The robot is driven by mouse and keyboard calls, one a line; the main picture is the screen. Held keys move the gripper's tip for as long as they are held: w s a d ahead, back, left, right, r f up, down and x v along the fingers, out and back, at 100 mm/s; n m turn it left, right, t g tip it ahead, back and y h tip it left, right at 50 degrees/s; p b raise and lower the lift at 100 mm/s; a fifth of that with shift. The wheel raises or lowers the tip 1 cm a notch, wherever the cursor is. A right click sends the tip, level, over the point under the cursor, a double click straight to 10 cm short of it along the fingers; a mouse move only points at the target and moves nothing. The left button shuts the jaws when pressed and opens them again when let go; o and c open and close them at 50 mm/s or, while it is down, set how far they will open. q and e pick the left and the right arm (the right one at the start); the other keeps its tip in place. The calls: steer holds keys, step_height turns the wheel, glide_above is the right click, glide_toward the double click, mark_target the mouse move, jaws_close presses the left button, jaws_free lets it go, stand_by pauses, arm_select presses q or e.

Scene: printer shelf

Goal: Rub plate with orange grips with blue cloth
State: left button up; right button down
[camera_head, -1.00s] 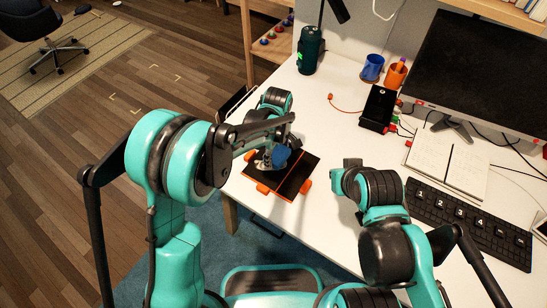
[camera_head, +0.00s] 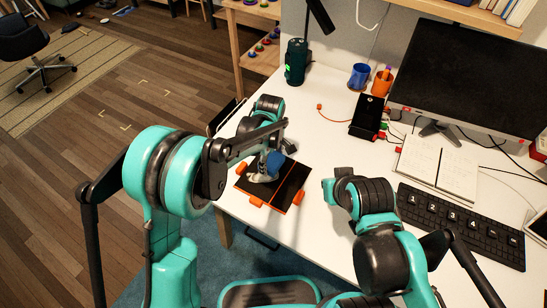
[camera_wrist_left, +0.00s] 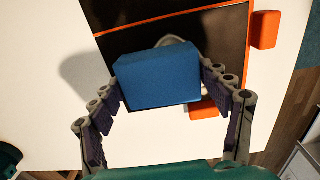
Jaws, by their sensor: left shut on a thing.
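The dark plate with orange grips (camera_head: 291,186) lies flat near the desk's front left edge. It also shows in the left wrist view (camera_wrist_left: 225,40), with an orange line across it and orange grips at its edge. The blue cloth (camera_head: 275,162) looks like a thick block. My left gripper (camera_head: 265,168) is shut on it over the plate. In the left wrist view the cloth (camera_wrist_left: 157,80) sits between the two fingers and hides part of the plate. I cannot tell whether it touches the plate. My right gripper (camera_head: 335,185) is right of the plate, apart from it; its fingers are unclear.
A keyboard (camera_head: 462,225), open notebook (camera_head: 440,165) and monitor (camera_head: 468,80) fill the right side. A black box (camera_head: 368,115), blue cup (camera_head: 359,76), orange cup (camera_head: 382,83) and green cylinder (camera_head: 295,62) stand at the back.

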arm_select(q)
steer(key=shift+s+a+r, duration=0.1)
steer(key=shift+s+a, duration=0.75)
steer(key=shift+s, duration=0.3)
steer(key=shift+s+a+r, duration=0.1)
steer(key=shift+s+a, duration=0.7)
steer(key=shift+s, duration=0.3)
steer(key=shift+s+a+r, duration=0.1)
steer(key=shift+s+a, duration=0.75)
steer(key=shift+s, duration=0.3)
steer(key=shift+w+a, duration=0.8)
steer(key=shift+a, duration=0.25)
steer(key=shift+w+d+r, duration=0.15)
steer(key=shift+w+d, duration=0.8)
steer(key=shift+w, duration=0.4)
steer(key=shift+w+d+r, duration=0.1)
steer(key=shift+w+d, duration=0.9)
steer(key=shift+w, duration=0.4)
steer(key=shift+w+d+r, duration=0.15)
steer(key=shift+w+d, duration=0.8)
steer(key=shift+w, duration=0.4)
steer(key=shift+r, duration=0.1)
steer(key=shift+s, duration=0.1)
